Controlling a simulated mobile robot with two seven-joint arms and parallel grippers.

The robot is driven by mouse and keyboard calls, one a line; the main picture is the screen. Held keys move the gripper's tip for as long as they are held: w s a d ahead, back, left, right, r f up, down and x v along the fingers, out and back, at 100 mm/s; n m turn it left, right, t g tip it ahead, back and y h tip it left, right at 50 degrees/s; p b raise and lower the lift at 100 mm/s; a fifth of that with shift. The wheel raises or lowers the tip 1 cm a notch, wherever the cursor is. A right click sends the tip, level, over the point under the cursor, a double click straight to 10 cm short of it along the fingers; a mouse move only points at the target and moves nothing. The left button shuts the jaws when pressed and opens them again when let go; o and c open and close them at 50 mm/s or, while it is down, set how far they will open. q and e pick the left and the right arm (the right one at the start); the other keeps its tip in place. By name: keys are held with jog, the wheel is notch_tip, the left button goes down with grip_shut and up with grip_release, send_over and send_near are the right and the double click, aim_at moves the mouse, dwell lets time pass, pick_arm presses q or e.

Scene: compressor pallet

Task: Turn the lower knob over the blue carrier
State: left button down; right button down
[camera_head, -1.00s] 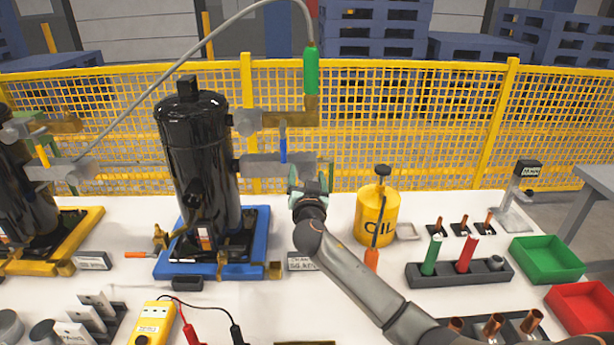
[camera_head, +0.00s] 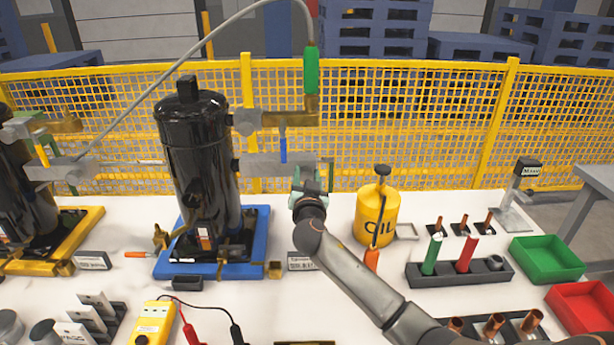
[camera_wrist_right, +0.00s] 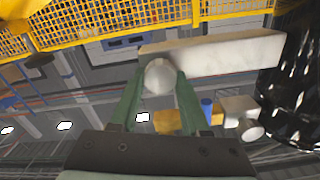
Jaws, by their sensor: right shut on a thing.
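The black compressor (camera_head: 198,150) stands upright on the blue carrier (camera_head: 262,232). A grey lower valve body (camera_head: 272,166) sticks out to the right from its side, below the upper brass fitting (camera_head: 290,119). My right gripper (camera_head: 311,175) is at the outer end of the lower valve body. In the right wrist view its two green fingers (camera_wrist_right: 158,95) are shut on a round grey knob (camera_wrist_right: 158,77) at the end of the pale valve body (camera_wrist_right: 215,56). In the head view my gripper mostly hides the knob. My left gripper is not in view.
A yellow oil can (camera_head: 377,215) stands close to the right of my right forearm. A hose with a green end (camera_head: 311,72) hangs above. A rack with green and red tubes (camera_head: 458,272) and a green bin (camera_head: 546,258) are farther right.

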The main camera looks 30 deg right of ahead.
jog(key=shift+n, duration=0.3)
jog(key=n, duration=0.2)
jog(key=shift+a+n, duration=0.1)
jog(key=shift+n, duration=0.3)
jog(key=n, duration=0.4)
jog(key=shift+p, duration=0.35)
jog(key=n+p, duration=0.1)
jog(key=n, duration=0.3)
jog(key=n+p, duration=0.1)
jog(key=n, duration=0.3)
jog(key=shift+w+a+f+n+p, duration=0.1)
jog(key=shift+n+p, duration=0.2)
jog(key=n+p, duration=0.2)
jog(key=n, duration=0.4)
jog(key=shift+n+p, duration=0.3)
jog(key=shift+p, duration=0.1)
jog(key=n+p, duration=0.1)
jog(key=n, duration=0.2)
jog(key=shift+f+p, duration=0.1)
jog(key=shift+p, duration=0.25)
jog(key=shift+f+n+p, duration=0.15)
jog(key=shift+n+p, duration=0.6)
jog(key=shift+n, duration=1.15)
